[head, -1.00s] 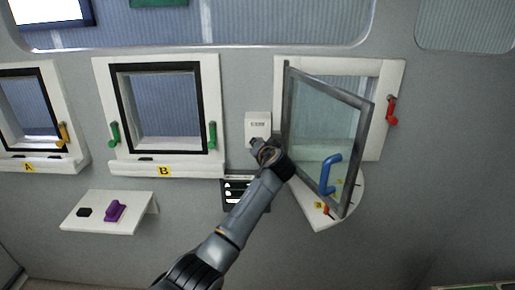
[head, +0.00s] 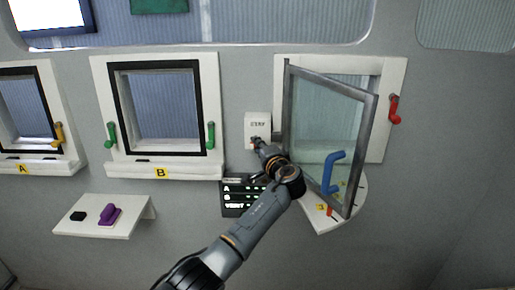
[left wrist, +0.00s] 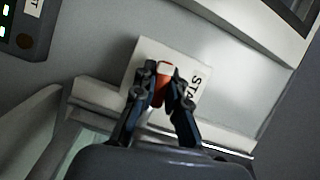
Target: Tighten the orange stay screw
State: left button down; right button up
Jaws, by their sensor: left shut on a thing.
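The orange stay screw (left wrist: 164,70) is a small orange-red piece on the white plate marked STAY (left wrist: 196,84). The plate also shows in the head view (head: 258,124), on the wall between window B and the open window. My left gripper (left wrist: 164,84) has its two fingers closed around the screw, one on each side. In the head view my left gripper (head: 257,142) reaches the plate's lower part from below. The fingers hide part of the screw, and its turn position cannot be told. My right gripper is in neither view now.
The open glass pane (head: 327,130), with a blue handle (head: 331,172), swings out close right of my arm. Below it is a white quarter-round sill (head: 320,221). A dark lit panel (head: 238,197) sits below the plate. A shelf (head: 125,228) holds a purple piece (head: 109,214).

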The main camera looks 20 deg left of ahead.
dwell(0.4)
pick_arm(q)
jog(key=c, duration=1.4)
grip_release()
jog(key=shift+o, duration=0.2)
jog(key=v, duration=1.2)
jog(key=shift+f, duration=0.1)
